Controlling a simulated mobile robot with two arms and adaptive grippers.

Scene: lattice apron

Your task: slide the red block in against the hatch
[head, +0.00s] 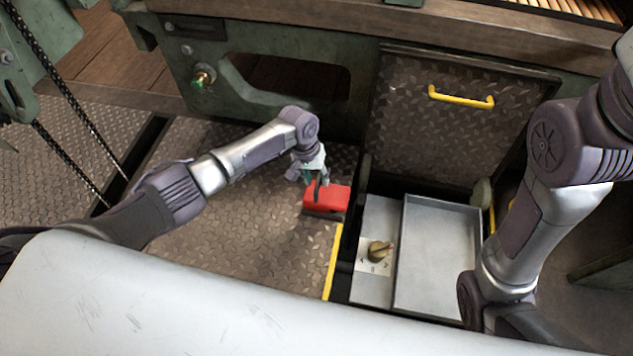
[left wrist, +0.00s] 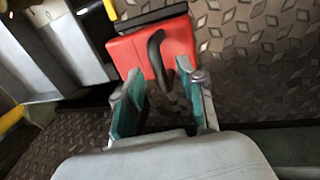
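The red block (head: 338,198) sits on the diamond-plate floor, just left of the open well under the raised hatch (head: 400,125). The hatch is a dark tread-plate panel with a yellow handle (head: 461,98). In the left wrist view the red block (left wrist: 178,44) shows a black curved handle (left wrist: 156,52) on its face. My left gripper (head: 316,178) is right at the block. Its teal-padded fingers (left wrist: 158,90) stand apart, with the black handle at and just beyond the tips; contact cannot be told. My right gripper is out of view; only its arm shows.
A yellow edge strip (head: 333,262) borders the well. A green cabinet wall stands behind. Tread-plate floor (head: 235,235) left of the block is clear.

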